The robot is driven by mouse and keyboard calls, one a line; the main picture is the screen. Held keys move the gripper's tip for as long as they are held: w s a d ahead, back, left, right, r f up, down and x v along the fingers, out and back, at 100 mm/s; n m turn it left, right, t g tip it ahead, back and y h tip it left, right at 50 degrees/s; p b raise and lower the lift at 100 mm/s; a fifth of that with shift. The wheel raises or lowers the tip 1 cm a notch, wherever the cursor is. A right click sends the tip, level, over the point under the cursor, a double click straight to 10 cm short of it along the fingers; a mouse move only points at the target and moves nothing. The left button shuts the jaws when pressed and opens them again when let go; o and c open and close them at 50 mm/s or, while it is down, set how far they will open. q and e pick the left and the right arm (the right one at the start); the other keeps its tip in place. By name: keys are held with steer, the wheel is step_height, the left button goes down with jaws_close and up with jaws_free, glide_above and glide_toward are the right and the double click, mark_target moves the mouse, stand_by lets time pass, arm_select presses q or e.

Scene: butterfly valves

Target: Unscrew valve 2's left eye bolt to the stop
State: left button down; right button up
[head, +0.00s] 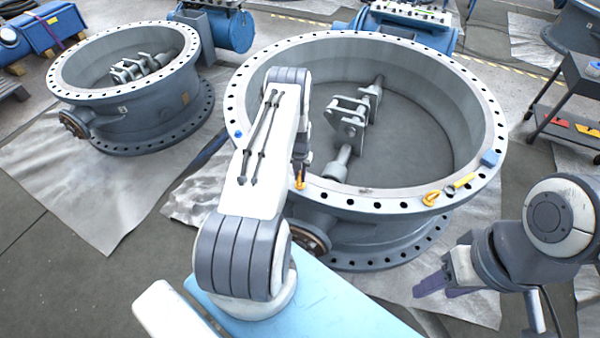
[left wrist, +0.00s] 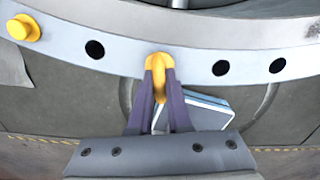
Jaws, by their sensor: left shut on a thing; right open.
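A yellow eye bolt (head: 299,184) stands on the near left rim of the large valve ring (head: 490,120). My left gripper (head: 301,172) comes down over it from above. In the left wrist view, the fingers of the left gripper (left wrist: 160,90) are shut on the eye bolt (left wrist: 158,62), one on each side. The bolt's lower end against the flange is not clear. A second yellow eye bolt (head: 431,198) sits further right on the same rim. My right gripper (head: 440,284) is open and empty, right of the valve and apart from it.
A smaller valve (head: 130,80) stands at the left. A dark cart (head: 570,125) is at the right.

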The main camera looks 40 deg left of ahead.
mark_target(300, 174)
arm_select(q)
steer(key=shift+w, duration=0.1)
steer(key=c, duration=0.8)
jaws_free()
steer(key=shift+c, duration=0.2)
step_height(300, 174, up, 10)
steer(key=shift+r+b, duration=0.25)
steer(key=shift+b, duration=0.95)
